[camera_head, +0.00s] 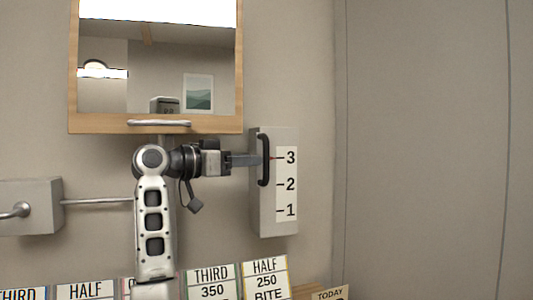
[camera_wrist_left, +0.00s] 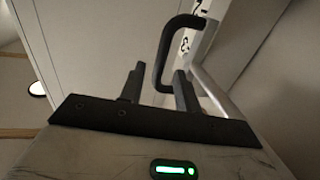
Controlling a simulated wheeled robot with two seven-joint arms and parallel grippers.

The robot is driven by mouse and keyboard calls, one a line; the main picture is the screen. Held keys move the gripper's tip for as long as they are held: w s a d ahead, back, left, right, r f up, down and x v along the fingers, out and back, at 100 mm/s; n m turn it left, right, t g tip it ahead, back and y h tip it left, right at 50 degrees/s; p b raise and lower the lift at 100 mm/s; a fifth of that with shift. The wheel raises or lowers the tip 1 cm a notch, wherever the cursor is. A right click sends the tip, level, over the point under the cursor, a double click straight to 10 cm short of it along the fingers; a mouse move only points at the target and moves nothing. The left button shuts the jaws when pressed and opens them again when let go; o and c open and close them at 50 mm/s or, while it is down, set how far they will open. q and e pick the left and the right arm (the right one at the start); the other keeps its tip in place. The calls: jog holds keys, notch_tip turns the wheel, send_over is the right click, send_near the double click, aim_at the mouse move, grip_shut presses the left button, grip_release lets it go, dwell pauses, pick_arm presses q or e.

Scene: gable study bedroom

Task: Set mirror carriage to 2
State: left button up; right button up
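The mirror (camera_head: 155,70) in its wooden frame hangs at the upper left of the head view. Right of it, a grey scale plate (camera_head: 264,215) carries the marks 3, 2 and 1, with 3 at the top. A black D-shaped handle (camera_head: 265,170) stands on the plate, and a small red pointer (camera_head: 272,158) by it is level with 3. My left gripper (camera_head: 256,159) reaches in from the left at the handle. In the left wrist view its fingers (camera_wrist_left: 158,86) stand apart, with part of the black handle (camera_wrist_left: 160,58) between them and gaps showing. My right gripper is out of view.
A silver bar handle (camera_head: 158,123) sits on the mirror's lower rail. A grey wall box (camera_head: 40,195) with a rod is at left. Several lettered cards (camera_head: 210,280) stand along the bottom. The wall (camera_head: 420,150) at right is clear.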

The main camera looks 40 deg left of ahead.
aim_at(266, 182)
pick_arm(q)
jog(key=shift+p+x, duration=0.55)
jog(key=shift+x, duration=2.25)
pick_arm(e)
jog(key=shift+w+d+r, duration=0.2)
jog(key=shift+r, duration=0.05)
